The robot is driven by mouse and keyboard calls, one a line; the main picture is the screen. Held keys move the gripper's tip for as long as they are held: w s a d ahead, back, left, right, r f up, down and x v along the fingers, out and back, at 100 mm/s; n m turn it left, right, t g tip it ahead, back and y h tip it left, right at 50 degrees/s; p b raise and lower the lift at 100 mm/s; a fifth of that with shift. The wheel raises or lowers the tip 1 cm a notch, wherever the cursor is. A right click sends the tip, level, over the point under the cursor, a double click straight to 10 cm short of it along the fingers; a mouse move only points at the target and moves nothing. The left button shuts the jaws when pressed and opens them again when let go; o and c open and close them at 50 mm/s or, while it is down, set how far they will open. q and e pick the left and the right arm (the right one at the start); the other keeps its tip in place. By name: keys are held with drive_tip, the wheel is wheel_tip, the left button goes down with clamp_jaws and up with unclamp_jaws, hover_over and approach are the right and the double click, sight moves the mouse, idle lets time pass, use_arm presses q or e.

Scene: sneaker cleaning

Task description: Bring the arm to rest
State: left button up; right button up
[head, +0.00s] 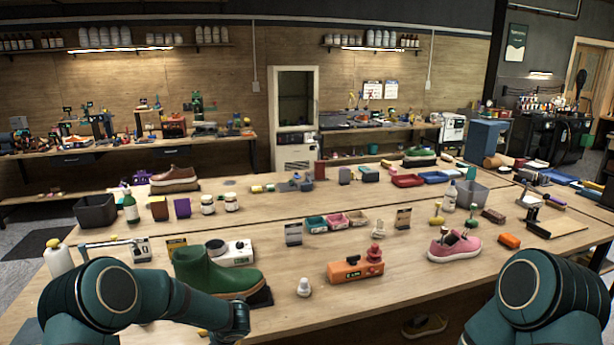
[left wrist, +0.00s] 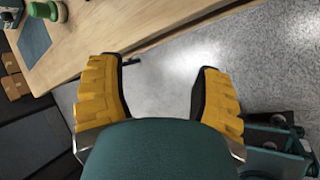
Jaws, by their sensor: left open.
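My left gripper (left wrist: 158,98) shows in the left wrist view with its two yellow ribbed fingers spread wide and nothing between them. It hangs over the grey floor, beside the edge of the wooden workbench (left wrist: 125,32). In the head view my left arm (head: 130,297) is folded low at the left front, and its gripper is not clearly visible. My right arm (head: 535,295) shows at the lower right, and its gripper is out of view.
The workbench holds a green boot (head: 217,273), an orange device (head: 355,270), a pink sneaker (head: 455,247), a white bottle (head: 58,258) and several small items.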

use_arm(q)
drive_tip(key=s+d+f+m+h+b, duration=0.25)
drive_tip(key=s+d+f+m, duration=0.2)
drive_tip(key=s+m, duration=0.35)
drive_tip(key=s+d+f+m+h+b, duration=0.1)
drive_tip(key=s+d+f+m+h, duration=0.3)
drive_tip(key=m, duration=0.7)
drive_tip(key=s+d+f+m+g+h, duration=0.1)
drive_tip(key=s+d+m, duration=0.1)
drive_tip(key=s+m, duration=0.3)
drive_tip(key=s+d+f+m+g+h+b, duration=0.1)
drive_tip(key=s+d+f+m, duration=0.1)
drive_tip(key=s+m, duration=0.4)
drive_tip(key=s+d, duration=0.1)
drive_tip(key=s, duration=0.4)
drive_tip(key=shift+s+f+g, duration=0.15)
drive_tip(key=shift+s+g, duration=0.25)
